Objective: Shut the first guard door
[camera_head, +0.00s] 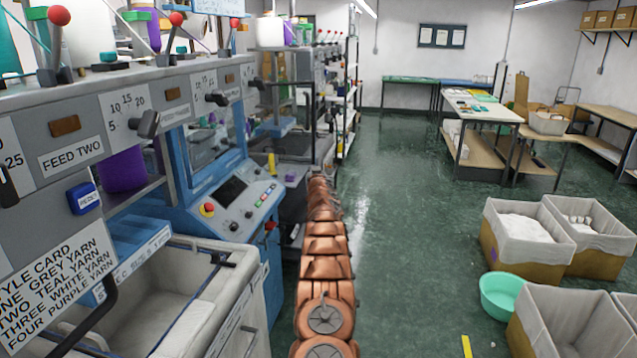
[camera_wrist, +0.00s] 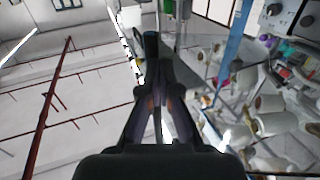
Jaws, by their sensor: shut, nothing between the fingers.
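The nearest knitting machine has a blue-framed clear guard door (camera_head: 217,150) above its sloping control panel. I cannot tell how far the door stands from its frame. My gripper (camera_wrist: 152,42) points away from the wrist camera with its fingers together and nothing between them. In the head view my copper-coloured arm reaches forward along the right side of the machine, and the gripper itself is not made out there. A blue upright bar (camera_wrist: 233,45) shows right of the gripper in the wrist view, and I cannot tell whether it belongs to the door. No contact is visible.
The control panel (camera_head: 240,197) carries a red stop knob. A lined bin (camera_head: 190,290) stands at the machine's front. White yarn cones (camera_wrist: 272,122) show right of the gripper. Lined crates (camera_head: 555,250) and a green basin (camera_head: 502,293) stand right.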

